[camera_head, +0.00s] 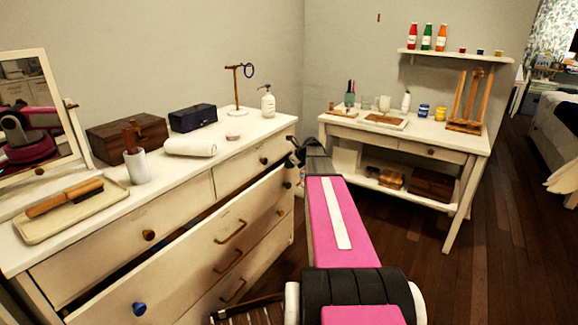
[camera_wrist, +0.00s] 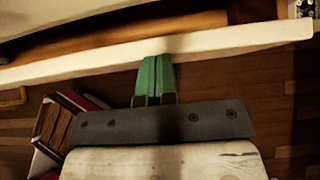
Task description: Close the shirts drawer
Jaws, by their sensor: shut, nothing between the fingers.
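The open drawer (camera_head: 210,250) is a wide white one in the dresser, pulled out below the top row. Its front has a brass handle, a blue knob (camera_head: 139,309) at the left and a dark green knob (camera_head: 287,185) at the right. No label shows that it is the shirts drawer. My gripper (camera_head: 294,160) is by the right end of this front, partly hidden by my arm. In the wrist view its green fingers (camera_wrist: 156,77) are shut and empty, with tips at the outer side of the white drawer front (camera_wrist: 220,46). Whether they touch it is unclear.
The dresser top (camera_head: 190,178) holds a mirror, boxes, a tray with a brush, a rolled towel and a pump bottle. A white side table (camera_head: 470,158) stands at the right. A slatted wooden crate (camera_head: 250,312) is on the floor below the drawer. Floor at right is clear.

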